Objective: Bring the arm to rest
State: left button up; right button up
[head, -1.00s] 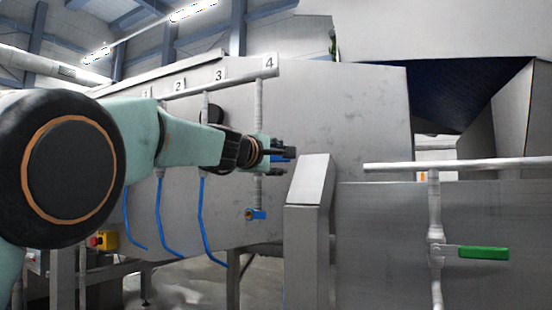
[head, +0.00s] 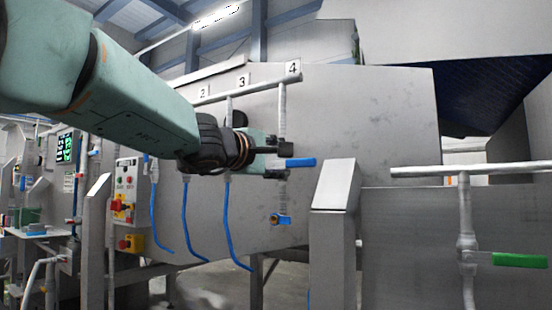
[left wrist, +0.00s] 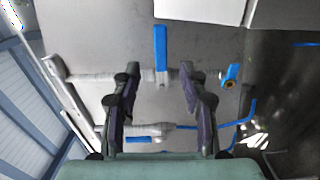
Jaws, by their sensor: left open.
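My left gripper (head: 284,160) is open in front of the pipe marked 4 (head: 283,108). A blue valve handle (head: 301,162) on that pipe points right, crosswise to the pipe. In the left wrist view, my left gripper (left wrist: 159,72) has its two dark fingers apart with nothing between the tips. The blue handle (left wrist: 160,42) shows just beyond the tips, in line with the gap. I cannot tell whether a finger touches the valve. My right gripper is in neither view.
A steel post (head: 336,188) and a pipe with a green handle (head: 520,260) stand to the right. Blue hoses (head: 233,230) hang below my arm. A control box with red buttons (head: 126,200) is at the left. A large steel panel (head: 370,120) lies behind.

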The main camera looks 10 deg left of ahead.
pick_arm(q)
jog(key=shift+s+a+f, duration=0.1)
jog(key=shift+s+a, duration=0.1)
jog(key=shift+s, duration=0.35)
jog(key=shift+s, duration=0.1)
